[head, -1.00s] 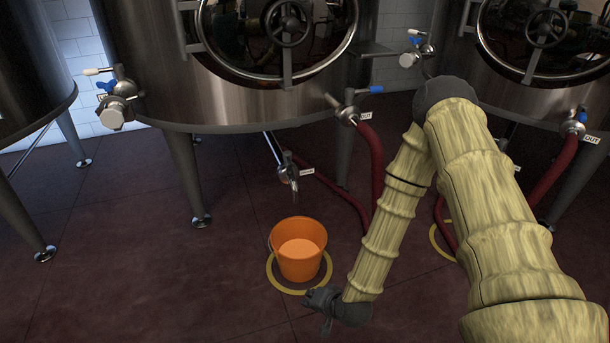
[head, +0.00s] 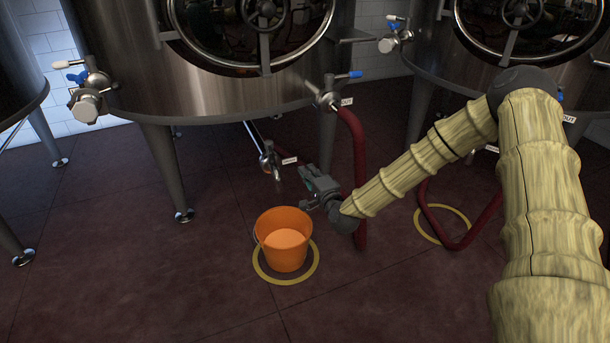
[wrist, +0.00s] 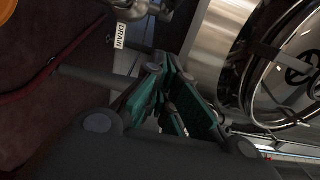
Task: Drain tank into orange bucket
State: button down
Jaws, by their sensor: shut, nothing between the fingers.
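The orange bucket (head: 285,243) stands upright on the floor inside a yellow ring (head: 262,277). A lighter orange area shows inside it; I cannot tell whether it is liquid. A sliver of orange also shows at the top left of the wrist view (wrist: 7,8). The tank (head: 215,92) stands behind it on legs. Its drain valve (head: 268,160) hangs low above and behind the bucket, with a white DRAIN label (wrist: 120,36) beside it. My gripper (head: 304,185) is shut and empty, just right of the drain valve and above the bucket's right side, apart from both.
A red hose (head: 358,175) runs down from the OUT valve (head: 330,97), close behind my gripper. A second tank (head: 440,62) stands at right, with an empty yellow ring (head: 433,238) on the floor. Another valve (head: 88,95) is on the left. The floor at front left is clear.

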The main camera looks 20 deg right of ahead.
aim_at(271, 154)
jog(key=w+a+b, duration=0.4)
jog(key=w, duration=0.4)
jog(key=shift+a, duration=0.25)
jog(key=shift+w, duration=0.1)
jog(key=shift+a, duration=0.2)
